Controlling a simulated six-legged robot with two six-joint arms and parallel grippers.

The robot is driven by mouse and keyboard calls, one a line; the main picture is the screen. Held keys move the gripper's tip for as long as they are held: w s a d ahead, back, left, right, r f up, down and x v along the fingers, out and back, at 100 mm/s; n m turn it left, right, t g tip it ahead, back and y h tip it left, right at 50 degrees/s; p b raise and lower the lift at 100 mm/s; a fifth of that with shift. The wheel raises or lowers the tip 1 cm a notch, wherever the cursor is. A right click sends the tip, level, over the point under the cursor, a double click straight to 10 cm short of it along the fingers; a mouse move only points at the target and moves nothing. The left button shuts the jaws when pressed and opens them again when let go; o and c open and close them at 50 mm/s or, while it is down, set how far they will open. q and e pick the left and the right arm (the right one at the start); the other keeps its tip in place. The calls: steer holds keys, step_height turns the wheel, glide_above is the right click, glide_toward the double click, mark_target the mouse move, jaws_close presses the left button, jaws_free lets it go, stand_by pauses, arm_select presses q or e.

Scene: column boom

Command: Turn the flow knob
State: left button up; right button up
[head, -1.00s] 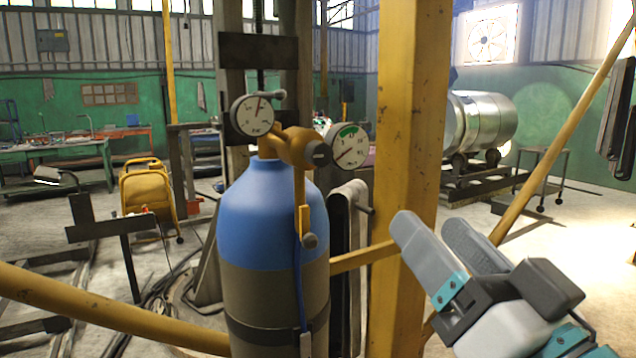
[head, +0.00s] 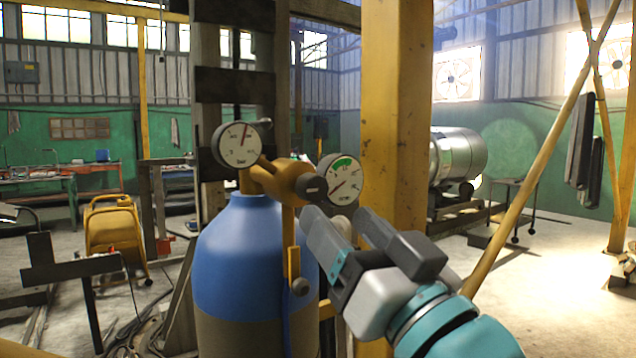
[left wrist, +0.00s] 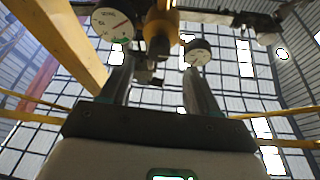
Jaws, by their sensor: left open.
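The flow knob (head: 313,188) is a dark round knob on the right end of the brass regulator (head: 275,178), on top of a blue-shouldered gas cylinder (head: 240,250). My left gripper (head: 334,214) is open and empty, just below and to the right of the knob in the head view. In the left wrist view the dark knob (left wrist: 158,45) shows ahead, between the two spread fingers and beyond their tips. I see no contact with it. My right gripper is in neither view.
One gauge (head: 237,145) sits left of the regulator and another (head: 340,180) right of it, close to my fingers. A yellow post (head: 395,110) stands behind the gripper. A small lever (head: 293,265) hangs below the regulator.

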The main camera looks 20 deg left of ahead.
mark_target(317, 194)
arm_select(q)
steer(key=p+x, duration=0.1)
steer(key=x, duration=0.4)
steer(key=shift+w+a+r, duration=0.15)
steer(key=shift+w+a, duration=0.05)
steer(key=shift+w, duration=0.1)
steer(key=shift+w+a+r, duration=0.1)
steer(key=shift+a, duration=0.2)
steer(key=shift+w+d, duration=0.1)
steer(key=c, duration=1)
